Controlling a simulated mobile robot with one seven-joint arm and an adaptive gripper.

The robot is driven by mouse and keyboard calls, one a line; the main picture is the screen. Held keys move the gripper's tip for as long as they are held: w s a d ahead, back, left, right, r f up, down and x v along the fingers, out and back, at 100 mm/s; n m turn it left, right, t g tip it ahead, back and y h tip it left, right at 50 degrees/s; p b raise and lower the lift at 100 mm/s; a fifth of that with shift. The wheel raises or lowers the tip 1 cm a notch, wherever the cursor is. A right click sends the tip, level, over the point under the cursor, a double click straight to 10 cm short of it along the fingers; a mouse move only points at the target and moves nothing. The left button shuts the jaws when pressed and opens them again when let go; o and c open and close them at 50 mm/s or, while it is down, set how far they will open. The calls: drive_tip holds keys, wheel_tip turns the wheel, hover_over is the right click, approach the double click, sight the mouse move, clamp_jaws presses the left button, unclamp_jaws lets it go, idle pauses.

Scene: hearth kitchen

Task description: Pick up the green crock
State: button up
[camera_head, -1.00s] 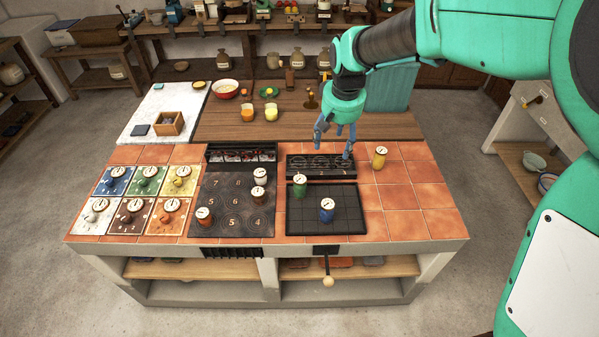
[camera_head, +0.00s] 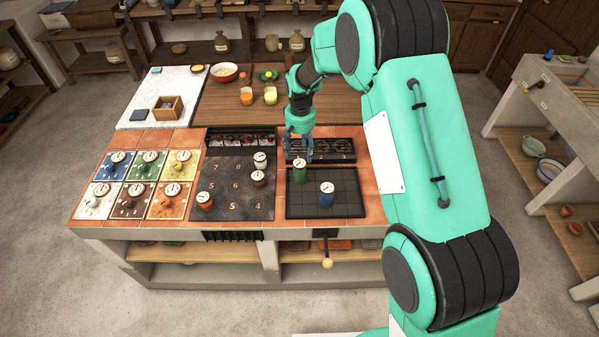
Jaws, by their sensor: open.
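The green crock (camera_head: 299,172) has a white lid and stands upright at the back left of the dark grid tray (camera_head: 345,205). My gripper (camera_head: 299,157) is open and points down just above and behind the green crock's lid. In this view its fingers overlap the area right behind the lid, and I cannot tell whether they touch it. A blue crock (camera_head: 326,195) stands on the same tray, in front and to the right.
White, brown and red-orange crocks stand on the numbered dark board (camera_head: 235,190) to the left. A dark ringed rack (camera_head: 325,149) lies behind the gripper. Coloured tiles with knobs fill the far left. My arm hides the counter's right side.

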sight(300, 163)
drive_tip(key=shift+f, duration=0.2)
drive_tip(key=shift+f+b, duration=0.4)
drive_tip(key=shift+f, duration=3.85)
drive_tip(key=shift+f, duration=0.1)
drive_tip(key=shift+w+a+f+b, duration=0.1)
drive_tip(key=shift+f+b, duration=0.1)
drive_tip(key=shift+f, duration=1.05)
drive_tip(key=shift+a+f+b, duration=0.1)
drive_tip(key=shift+f+b, duration=0.1)
drive_tip(key=shift+f, duration=1.05)
drive_tip(key=c, duration=1.6)
